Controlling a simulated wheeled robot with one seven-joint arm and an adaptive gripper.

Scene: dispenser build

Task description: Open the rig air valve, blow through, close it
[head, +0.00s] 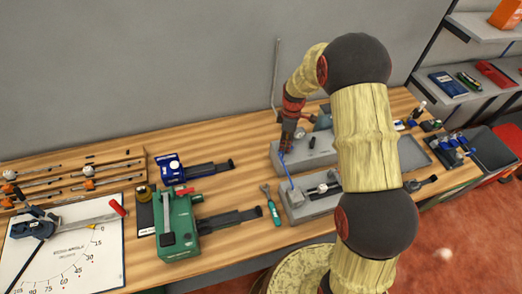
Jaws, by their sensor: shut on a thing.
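The rig is a grey box (316,155) on the wooden bench, with a small round gauge on its top. A second grey block (314,207) with a clamp-like fixture stands in front of it. A thin blue line (287,172) runs between the two at their left end. My gripper (284,148) points down at the left end of the rig. It is shut on a small part there, seemingly the air valve's handle. The fingers hide most of that part, and I cannot tell whether the valve is open or closed.
A green device (176,228) and a blue device (170,170) stand to the left. A green-handled tool (271,207) lies close to the front block. A white angle chart (75,250) lies at far left. Small parts and a grey tray (411,152) stand to the right.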

